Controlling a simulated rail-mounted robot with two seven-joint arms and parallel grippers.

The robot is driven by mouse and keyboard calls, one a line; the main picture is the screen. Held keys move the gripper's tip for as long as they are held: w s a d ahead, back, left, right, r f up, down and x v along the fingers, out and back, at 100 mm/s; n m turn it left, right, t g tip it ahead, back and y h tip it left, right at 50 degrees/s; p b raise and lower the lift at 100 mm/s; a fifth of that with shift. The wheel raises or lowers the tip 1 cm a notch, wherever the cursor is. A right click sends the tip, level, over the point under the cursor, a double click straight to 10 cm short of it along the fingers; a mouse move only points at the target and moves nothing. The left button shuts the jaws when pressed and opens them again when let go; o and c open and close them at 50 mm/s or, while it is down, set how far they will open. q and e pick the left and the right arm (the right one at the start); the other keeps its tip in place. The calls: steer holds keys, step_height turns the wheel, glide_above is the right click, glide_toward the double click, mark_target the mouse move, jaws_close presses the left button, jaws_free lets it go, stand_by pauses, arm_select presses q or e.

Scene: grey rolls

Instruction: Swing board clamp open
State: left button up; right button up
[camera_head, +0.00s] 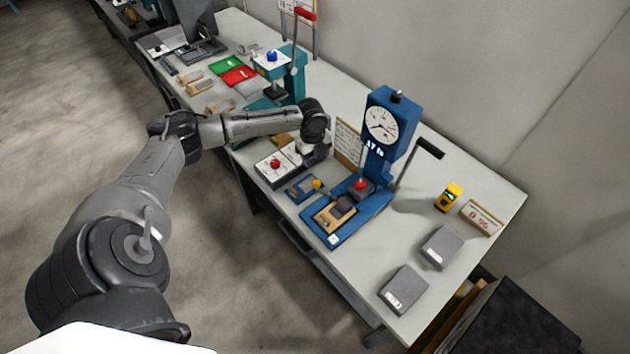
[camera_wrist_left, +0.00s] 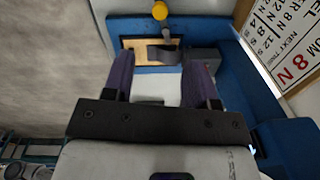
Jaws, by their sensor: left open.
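The board clamp has a yellow knob (camera_head: 317,183) on a short lever and a dark grey bar (camera_head: 344,204). The bar lies over the tan board (camera_head: 327,218) on the blue base of the press (camera_head: 350,226). In the left wrist view the yellow knob (camera_wrist_left: 159,11), the grey bar (camera_wrist_left: 165,53) and the tan board (camera_wrist_left: 132,46) show ahead of my fingers. My left gripper (camera_head: 318,160) is open and empty, above the bench just behind the knob; its two fingers (camera_wrist_left: 160,65) are apart and not visibly touching the clamp. My right gripper is not in view.
The blue press carries a dial gauge (camera_head: 383,125) and a black-handled lever (camera_head: 428,148). A panel with a red button (camera_head: 275,163) lies near my gripper. Grey boxes (camera_head: 404,289) and a yellow device (camera_head: 449,197) stand to the right. A teal press (camera_head: 288,80) stands farther back.

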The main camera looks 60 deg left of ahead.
mark_target(316, 182)
arm_select(q)
steer(key=shift+m, duration=0.3)
steer(key=f, duration=0.8)
steer(key=f+b, duration=0.1)
steer(key=f, duration=0.3)
steer(key=shift+w, duration=0.3)
steer(key=shift+f, duration=0.9)
